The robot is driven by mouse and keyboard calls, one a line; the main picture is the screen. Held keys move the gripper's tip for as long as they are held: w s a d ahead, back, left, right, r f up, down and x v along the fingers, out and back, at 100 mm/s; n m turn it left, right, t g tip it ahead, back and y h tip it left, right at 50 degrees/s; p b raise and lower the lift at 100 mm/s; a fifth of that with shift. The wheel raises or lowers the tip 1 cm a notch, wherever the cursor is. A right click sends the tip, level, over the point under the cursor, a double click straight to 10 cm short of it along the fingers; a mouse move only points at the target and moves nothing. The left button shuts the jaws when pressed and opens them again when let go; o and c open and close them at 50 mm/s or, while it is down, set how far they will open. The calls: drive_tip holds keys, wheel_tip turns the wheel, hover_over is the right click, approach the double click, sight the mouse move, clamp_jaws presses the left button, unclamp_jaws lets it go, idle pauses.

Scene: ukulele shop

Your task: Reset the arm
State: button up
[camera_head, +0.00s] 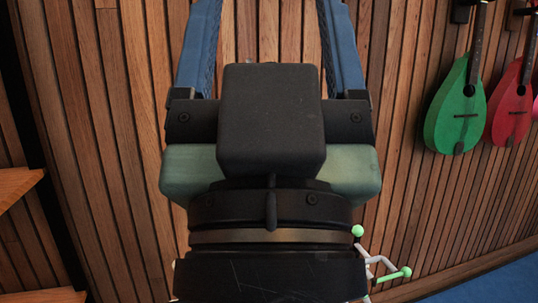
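My gripper (268,20) fills the middle of the head view, seen from behind its black housing. Its two blue fingers point up and stand wide apart, with only the slatted wall showing between them. Their tips reach the top edge of the picture and may be cut off. No held object shows between the visible parts of the fingers. My black wrist covers the lower middle and hides what is behind it.
A slatted wood wall (420,60) spans the background. A green ukulele (456,115) and a red one (510,112) hang at upper right. A white frame with green tips (380,266) is partly hidden behind my wrist. Wooden shelves (18,185) are at left; blue floor (495,283) shows at lower right.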

wheel_tip(320, 180, up, 36)
drive_tip(key=p, duration=3.4)
